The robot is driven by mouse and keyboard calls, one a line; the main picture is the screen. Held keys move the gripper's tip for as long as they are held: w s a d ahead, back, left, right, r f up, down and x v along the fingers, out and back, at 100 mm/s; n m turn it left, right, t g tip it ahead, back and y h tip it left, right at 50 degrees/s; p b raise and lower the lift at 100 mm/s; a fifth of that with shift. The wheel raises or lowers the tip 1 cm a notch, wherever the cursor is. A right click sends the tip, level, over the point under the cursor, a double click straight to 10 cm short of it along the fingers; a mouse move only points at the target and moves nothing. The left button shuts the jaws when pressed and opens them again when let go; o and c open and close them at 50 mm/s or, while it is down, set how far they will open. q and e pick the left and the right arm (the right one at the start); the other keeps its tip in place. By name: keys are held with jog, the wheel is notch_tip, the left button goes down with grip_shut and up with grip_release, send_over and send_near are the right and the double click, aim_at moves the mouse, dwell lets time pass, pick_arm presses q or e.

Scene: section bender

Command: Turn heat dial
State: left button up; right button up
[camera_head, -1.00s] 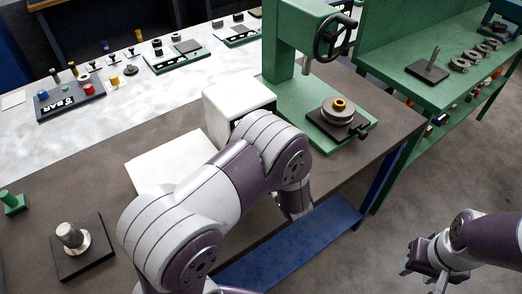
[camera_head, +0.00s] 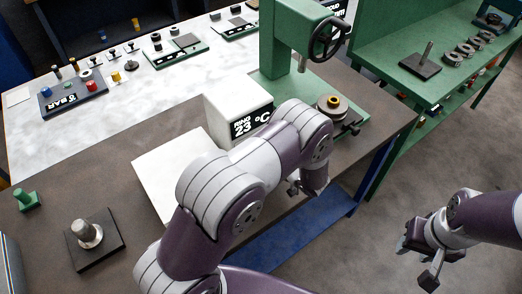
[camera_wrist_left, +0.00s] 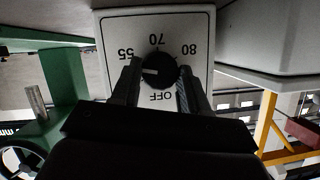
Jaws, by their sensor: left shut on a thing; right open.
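The heat dial (camera_wrist_left: 157,70) is a round black knob with a pale pointer line, on a white panel (camera_wrist_left: 201,25) marked 55, 70, 80 and OFF. The lettering is upside down in the left wrist view. The pointer line points left in the picture, between OFF and 55. My left gripper (camera_wrist_left: 158,88) has one finger on each side of the dial and is shut on it. In the head view my left arm hides the dial. My right gripper (camera_head: 421,256) is open and empty, over the floor at the right.
A white box (camera_head: 232,101) reads "RING 23 °C" behind my left arm. A flat white slab (camera_head: 165,168) lies beside it. A green press (camera_head: 274,45) holds a ringed part (camera_head: 331,103). A dark plate with a metal post (camera_head: 86,236) stands at front left. Floor at right is clear.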

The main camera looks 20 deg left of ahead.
pick_arm(q)
jog(key=shift+m+g, duration=0.3)
jog(key=shift+m, duration=0.2)
jog(key=o, duration=1.1)
jog(key=shift+c, duration=0.2)
jog(key=b+v, duration=0.2)
jog(key=v, duration=1)
jog(key=shift+d+b, duration=0.4)
